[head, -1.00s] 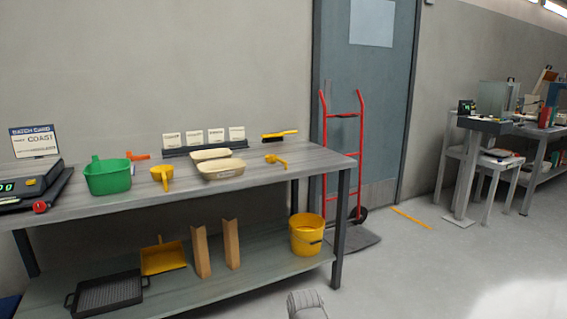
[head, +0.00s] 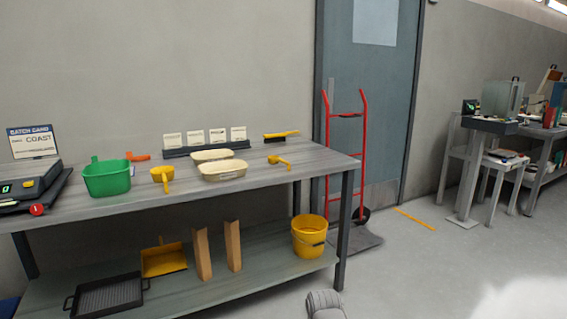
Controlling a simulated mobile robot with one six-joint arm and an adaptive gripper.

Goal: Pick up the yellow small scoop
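Two yellow scoops lie on the upper top of the workbench (head: 110,203). The smaller-looking yellow scoop (head: 279,162) is toward the right end, right of two cream tubs, with its small cup and thin handle showing. A larger-looking yellow scoop (head: 162,177) lies between the green scoop-like container (head: 107,180) and the tubs, its handle pointing toward the front edge. Nothing holds either scoop. My gripper's fingers do not show in the head view.
Cream tubs (head: 222,170), a card rack (head: 204,144) and a yellow brush (head: 281,136) stand near the small scoop. A yellow bucket (head: 309,238) is on the lower shelf. A red hand truck (head: 362,155) stands beyond the bench. Floor to the right is open.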

